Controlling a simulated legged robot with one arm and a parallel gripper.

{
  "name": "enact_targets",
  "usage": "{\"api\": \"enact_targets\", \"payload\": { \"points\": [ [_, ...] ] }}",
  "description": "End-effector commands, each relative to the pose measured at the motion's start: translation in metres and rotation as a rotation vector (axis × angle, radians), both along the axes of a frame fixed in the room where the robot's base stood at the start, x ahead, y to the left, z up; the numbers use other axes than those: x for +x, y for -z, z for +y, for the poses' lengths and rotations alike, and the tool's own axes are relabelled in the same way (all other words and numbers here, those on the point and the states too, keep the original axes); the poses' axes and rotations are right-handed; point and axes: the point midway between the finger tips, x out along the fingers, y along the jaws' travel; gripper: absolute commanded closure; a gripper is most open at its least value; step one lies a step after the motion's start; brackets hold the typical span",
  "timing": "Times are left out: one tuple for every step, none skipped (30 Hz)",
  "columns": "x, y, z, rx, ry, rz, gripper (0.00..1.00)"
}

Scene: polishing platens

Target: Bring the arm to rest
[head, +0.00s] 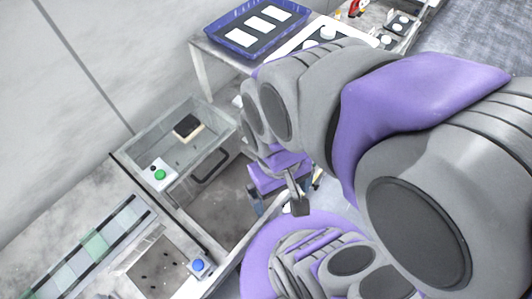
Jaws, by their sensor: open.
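My arm, grey and purple, fills the right half of the head view and bends down toward the middle. My gripper (278,204) is at its end, left of the large arm links.
The grey basin (206,107) holds a dark-topped block (187,127). A green button box (159,174) and a blue button (198,264) are near it. A blue tray (219,41) with white plates is on a table behind. A striped strip (95,243) lies lower left.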

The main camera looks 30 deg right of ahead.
Motion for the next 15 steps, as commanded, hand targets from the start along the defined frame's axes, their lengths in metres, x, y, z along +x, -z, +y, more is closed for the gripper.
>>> {"api": "enact_targets", "payload": {
  "points": [
    [0.000,0.000,0.000,0.000,0.000,0.000,0.00],
    [0.000,0.000,0.000,0.000,0.000,0.000,0.00],
    [0.000,0.000,0.000,0.000,-0.001,0.000,0.00],
    [0.000,0.000,0.000,0.000,-0.001,0.000,0.00],
    [0.001,0.001,0.000,0.000,-0.001,0.000,0.00],
    [0.000,0.002,0.000,0.000,-0.001,0.000,0.00],
    [0.001,0.004,0.000,0.000,-0.001,0.000,0.00],
    [0.000,0.007,0.000,0.000,-0.001,0.000,0.00],
    [0.001,0.012,0.000,0.000,-0.001,0.000,0.00],
    [0.001,0.016,0.000,0.000,-0.001,0.000,0.00],
    [0.001,0.021,0.000,0.000,-0.001,0.000,0.00],
    [0.001,0.029,0.000,0.000,-0.001,0.000,0.00],
    [0.001,0.035,0.000,0.000,-0.001,0.000,0.00],
    [0.001,0.041,0.000,0.000,-0.002,0.000,0.00],
    [0.001,0.049,0.000,0.000,-0.002,0.000,0.00]
  ]
}}
